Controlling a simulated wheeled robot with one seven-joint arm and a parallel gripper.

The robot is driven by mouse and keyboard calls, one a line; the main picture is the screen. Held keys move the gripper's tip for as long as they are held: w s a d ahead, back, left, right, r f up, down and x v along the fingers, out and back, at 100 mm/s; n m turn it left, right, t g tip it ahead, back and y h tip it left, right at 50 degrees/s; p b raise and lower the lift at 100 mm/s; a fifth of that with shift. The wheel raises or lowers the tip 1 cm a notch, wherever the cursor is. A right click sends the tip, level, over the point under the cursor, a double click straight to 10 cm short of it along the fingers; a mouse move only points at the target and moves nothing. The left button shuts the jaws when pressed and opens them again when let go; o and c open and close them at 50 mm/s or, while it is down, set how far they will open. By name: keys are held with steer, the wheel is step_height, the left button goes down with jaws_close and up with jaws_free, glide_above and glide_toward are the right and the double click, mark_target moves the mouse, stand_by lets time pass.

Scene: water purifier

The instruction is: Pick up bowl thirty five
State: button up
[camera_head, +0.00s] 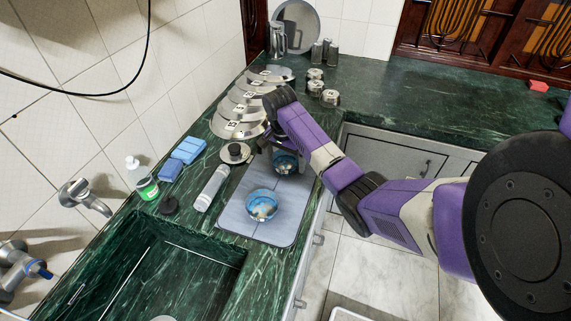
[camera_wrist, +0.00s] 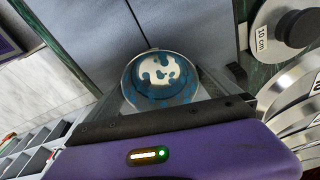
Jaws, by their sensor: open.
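Two blue bowls stand on the grey mat (camera_head: 279,227); no label shows which is thirty five. In the wrist view a blue bowl with a white pattern (camera_wrist: 160,76) lies just ahead of the gripper's body. My gripper is open, with its fingers beside this bowl, partly hidden by the gripper body. I cannot tell whether they touch it.
Metal lids (camera_head: 238,129) lean in a row behind the mat, and a small lid (camera_head: 235,152) lies left of the gripper. A white cylinder (camera_head: 212,188), blue sponges (camera_head: 188,150) and a soap bottle (camera_head: 141,178) stand left. The sink (camera_head: 165,270) is at front left.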

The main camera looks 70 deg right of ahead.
mark_target(285, 167)
steer(key=c, duration=1.2)
steer(key=shift+r, duration=0.2)
steer(key=shift+r, duration=1.4)
step_height(285, 167, up, 14)
steer(key=p, duration=0.6)
steer(key=shift+p, duration=0.35)
steer(key=r, duration=0.2)
steer(key=shift+w+d+r, duration=0.15)
steer(key=shift+w+r, duration=0.15)
steer(key=shift+w, duration=0.1)
steer(key=shift+r, duration=0.1)
steer(key=shift+s, duration=0.3)
